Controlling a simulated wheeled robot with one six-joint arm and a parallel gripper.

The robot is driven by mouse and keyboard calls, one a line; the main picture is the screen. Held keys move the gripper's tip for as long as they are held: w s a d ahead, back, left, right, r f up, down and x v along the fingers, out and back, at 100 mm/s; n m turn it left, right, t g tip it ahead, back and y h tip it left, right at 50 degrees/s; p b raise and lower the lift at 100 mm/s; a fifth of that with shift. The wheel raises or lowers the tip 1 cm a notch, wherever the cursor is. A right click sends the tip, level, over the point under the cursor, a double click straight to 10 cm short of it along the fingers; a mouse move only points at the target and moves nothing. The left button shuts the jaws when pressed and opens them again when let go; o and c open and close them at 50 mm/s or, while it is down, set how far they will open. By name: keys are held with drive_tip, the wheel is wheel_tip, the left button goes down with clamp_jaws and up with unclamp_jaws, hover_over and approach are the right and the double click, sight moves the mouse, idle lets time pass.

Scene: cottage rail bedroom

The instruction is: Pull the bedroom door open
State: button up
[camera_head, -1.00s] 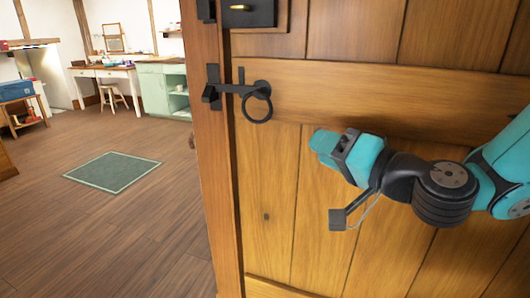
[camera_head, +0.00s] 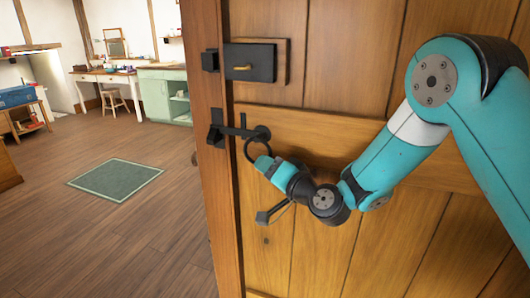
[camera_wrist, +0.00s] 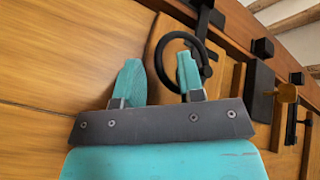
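The wooden bedroom door (camera_head: 370,240) fills the right of the head view, and its latch bar reaches across to the post at its left. A black ring handle (camera_head: 247,152) hangs from the latch plate. My gripper (camera_head: 264,163) is at the ring, on its lower right side. In the wrist view my gripper (camera_wrist: 160,72) has its two teal fingers apart. The right finger overlaps the opening of the ring (camera_wrist: 180,35); whether it passes through or lies in front is unclear. The left finger is outside the ring, with nothing clasped between them.
A black box lock (camera_head: 250,62) with a brass knob sits above the latch. A wooden post (camera_head: 205,100) borders the door. Left of it is open wooden floor with a green rug (camera_head: 117,180), and a desk and pale green cabinet (camera_head: 163,96) at the back.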

drive_tip(key=shift+x, duration=0.8)
clamp_jaws()
drive_tip(key=shift+f, duration=0.1)
